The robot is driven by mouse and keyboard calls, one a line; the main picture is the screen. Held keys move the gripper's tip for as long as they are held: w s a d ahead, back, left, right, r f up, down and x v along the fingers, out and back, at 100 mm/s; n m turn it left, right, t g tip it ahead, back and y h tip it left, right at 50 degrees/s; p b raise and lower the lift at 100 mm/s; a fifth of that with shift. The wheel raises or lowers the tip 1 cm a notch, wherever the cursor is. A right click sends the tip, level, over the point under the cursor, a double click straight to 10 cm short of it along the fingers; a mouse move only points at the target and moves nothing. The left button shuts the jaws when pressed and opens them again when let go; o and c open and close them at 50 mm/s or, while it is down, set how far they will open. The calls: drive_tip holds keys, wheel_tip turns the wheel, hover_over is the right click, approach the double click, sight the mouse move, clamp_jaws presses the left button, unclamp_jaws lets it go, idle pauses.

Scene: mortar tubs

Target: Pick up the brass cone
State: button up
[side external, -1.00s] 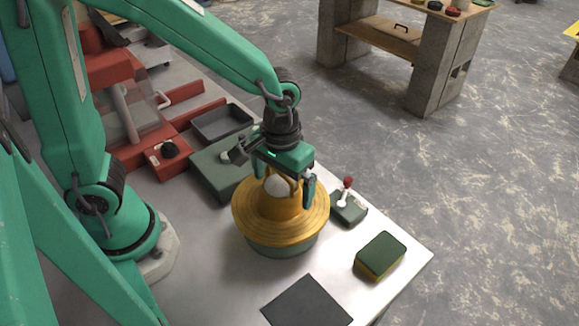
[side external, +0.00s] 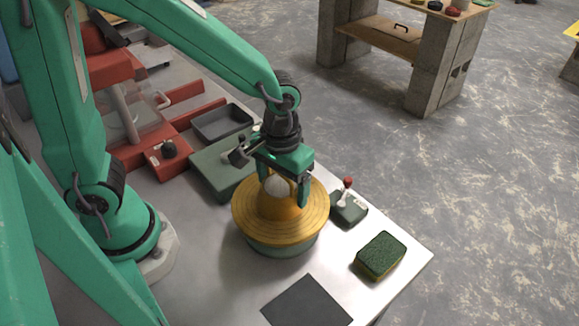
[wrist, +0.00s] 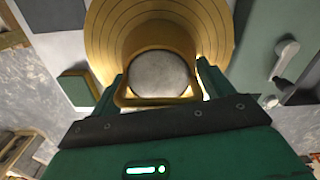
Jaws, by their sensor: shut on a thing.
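The brass cone (side external: 245,209) is a gold, ridged, wide-brimmed piece with a narrower raised middle. It rests upright on a round green base (side external: 281,246), and I see no gap between them. A pale grey rounded top sits inside its raised middle. In the wrist view the cone (wrist: 112,45) fills the upper middle, with the grey top inside a gold loop. My gripper (side external: 284,188) comes from above, one finger on each side of the raised middle. It is shut on the cone; the wrist view shows both fingers of the gripper (wrist: 162,88) against its sides.
A green sponge block (side external: 381,254) lies near the right table edge. A small green box with a red-knobbed lever (side external: 347,206) stands close to the cone's right. A green case (side external: 213,172) and a grey tray (side external: 221,122) lie behind. A dark flat square (side external: 307,302) lies in front.

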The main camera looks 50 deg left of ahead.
sight(283, 183)
drive_tip(key=shift+r, duration=0.7)
wheel_tip(283, 183, up, 3)
drive_tip(key=shift+d, duration=0.1)
drive_tip(key=s+d+r, duration=0.6)
drive_tip(key=s, duration=0.3)
drive_tip(key=shift+s+d+r, duration=0.25)
drive_tip(key=shift+s+r, duration=0.05)
